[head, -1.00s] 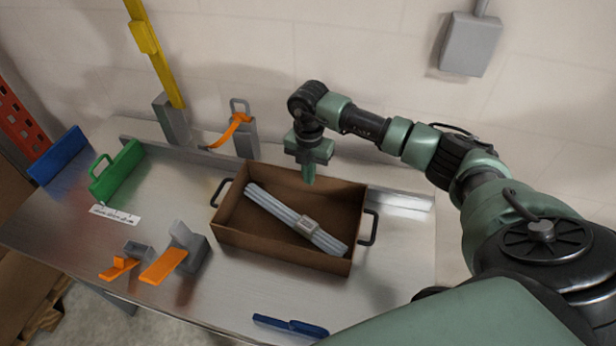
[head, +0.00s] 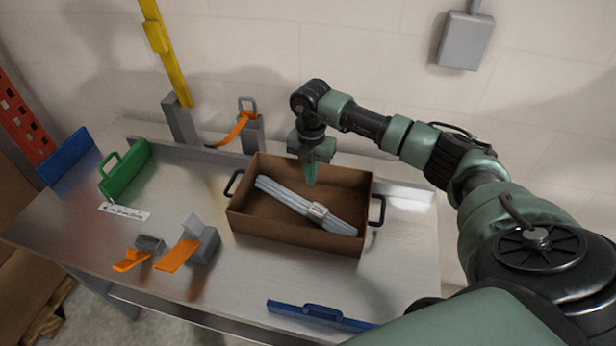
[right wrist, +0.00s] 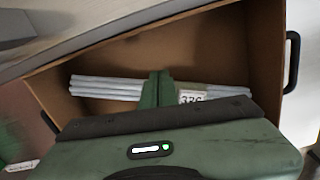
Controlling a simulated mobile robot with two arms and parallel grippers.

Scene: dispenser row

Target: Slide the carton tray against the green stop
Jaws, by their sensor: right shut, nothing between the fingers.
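The carton tray, an open brown box with dark handles at its two ends (head: 290,234), sits on the metal bench; its wall also shows in the right wrist view (right wrist: 222,50). The green stop (head: 125,170), an upright plate with a loop handle, stands to its left, with bare bench between them. My right gripper (head: 311,180) points down over the inside of the tray, near its far wall. Its fingers (right wrist: 157,90) are shut and empty. Whether the tips touch the tray is unclear. My left gripper is out of view.
A bundle of pale rods (head: 290,201) with a tag lies in the tray. Orange-levered clamps (head: 190,248) stand on the bench front left of it. A blue plate (head: 68,157) is at the far left, another blue one (head: 320,315) at the front edge. A posted yellow bar (head: 167,60) rises behind.

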